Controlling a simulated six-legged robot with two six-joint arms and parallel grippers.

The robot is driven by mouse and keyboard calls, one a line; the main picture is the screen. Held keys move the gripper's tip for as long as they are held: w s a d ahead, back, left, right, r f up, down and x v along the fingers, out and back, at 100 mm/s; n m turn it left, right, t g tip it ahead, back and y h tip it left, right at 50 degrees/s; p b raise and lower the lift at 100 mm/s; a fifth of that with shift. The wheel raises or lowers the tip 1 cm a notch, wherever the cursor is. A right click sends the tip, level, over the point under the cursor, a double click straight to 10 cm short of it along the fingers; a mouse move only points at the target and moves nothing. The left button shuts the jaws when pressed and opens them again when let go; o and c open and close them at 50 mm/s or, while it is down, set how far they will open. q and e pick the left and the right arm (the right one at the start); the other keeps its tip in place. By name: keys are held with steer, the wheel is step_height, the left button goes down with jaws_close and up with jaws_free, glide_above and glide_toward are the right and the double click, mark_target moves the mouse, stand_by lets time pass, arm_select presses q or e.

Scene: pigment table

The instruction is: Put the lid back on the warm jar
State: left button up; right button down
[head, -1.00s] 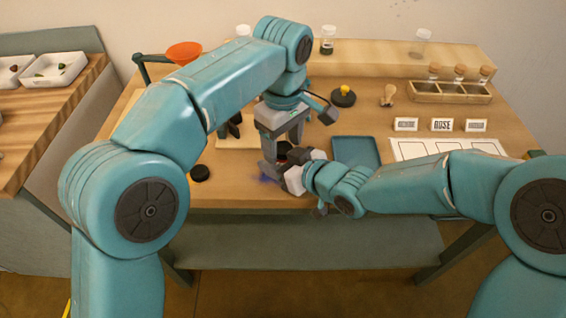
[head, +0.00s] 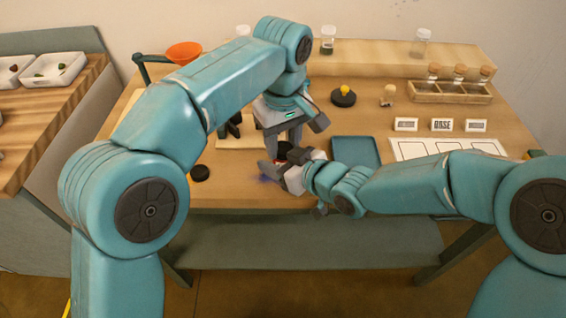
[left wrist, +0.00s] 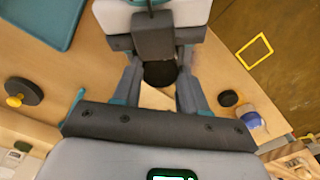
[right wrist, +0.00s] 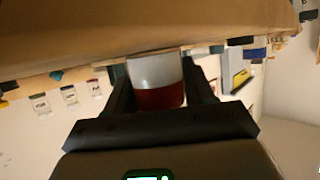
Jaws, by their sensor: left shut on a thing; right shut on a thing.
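The warm jar (right wrist: 156,82) is held between my right gripper's fingers (right wrist: 158,100) in the right wrist view, with a pale clear part and a dark red part. In the head view my right gripper (head: 273,173) is low over the table's front, and the jar is mostly hidden there. My left gripper (head: 283,142) points down right above it, shut on a black round lid (left wrist: 160,73) that shows between its fingers in the left wrist view. I cannot tell whether the lid touches the jar's rim.
Another black disc (head: 200,172) lies on the table to the left. A blue tray (head: 356,151) lies to the right, with a black disc with a yellow knob (head: 343,97) behind it. Label cards (head: 441,125) and a rack of vials (head: 450,92) stand further right. An orange funnel (head: 184,51) is at the back left.

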arm_select(q)
steer(key=o, duration=1.2)
steer(key=shift+c, duration=0.2)
steer(key=shift+r, duration=2.25)
steer(key=shift+c, duration=0.5)
